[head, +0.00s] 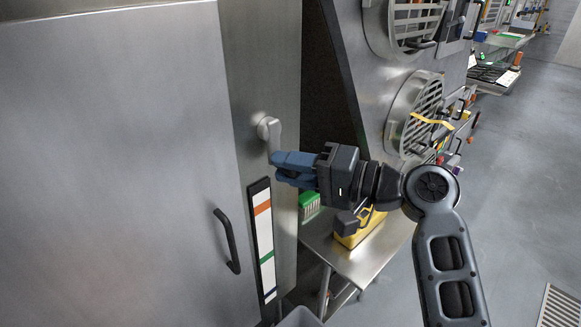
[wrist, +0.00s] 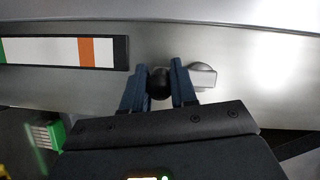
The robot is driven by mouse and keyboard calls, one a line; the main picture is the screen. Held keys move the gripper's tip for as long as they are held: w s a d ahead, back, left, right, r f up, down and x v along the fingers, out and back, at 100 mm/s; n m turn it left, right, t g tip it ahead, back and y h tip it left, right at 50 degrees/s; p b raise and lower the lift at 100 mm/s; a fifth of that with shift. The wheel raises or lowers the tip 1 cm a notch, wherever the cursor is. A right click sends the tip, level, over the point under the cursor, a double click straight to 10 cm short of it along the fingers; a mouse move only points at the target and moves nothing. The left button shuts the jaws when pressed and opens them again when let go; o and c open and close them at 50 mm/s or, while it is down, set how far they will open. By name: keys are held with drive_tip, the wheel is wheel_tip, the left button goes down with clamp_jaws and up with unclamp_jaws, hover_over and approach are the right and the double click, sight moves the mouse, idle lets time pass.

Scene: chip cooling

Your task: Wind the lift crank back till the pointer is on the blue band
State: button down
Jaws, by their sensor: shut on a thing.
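The lift crank (head: 268,127) is a grey arm on a round hub on the steel cabinet front, its arm hanging downward. In the wrist view the crank's grey arm (wrist: 206,77) lies beside the right finger. My gripper (head: 281,168) is shut on the crank's dark round knob (wrist: 160,83), which sits between the two blue fingers.
A black door handle (head: 227,241) stands out left of the strip. Right of the cabinet is a steel table (head: 365,262) with a green brush (head: 309,200) and a yellow thing (head: 352,238). Round grilles (head: 415,112) stand behind my arm. Open floor lies right.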

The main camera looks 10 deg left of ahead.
drive_tip(key=shift+w+d, duration=0.15)
drive_tip(key=shift+w, duration=0.05)
drive_tip(key=c, duration=1.1)
unclamp_jaws()
drive_tip(key=shift+o, duration=1.1)
drive_tip(key=v, duration=0.7)
drive_tip(key=shift+s+d, duration=0.15)
drive_tip(key=shift+d, duration=0.2)
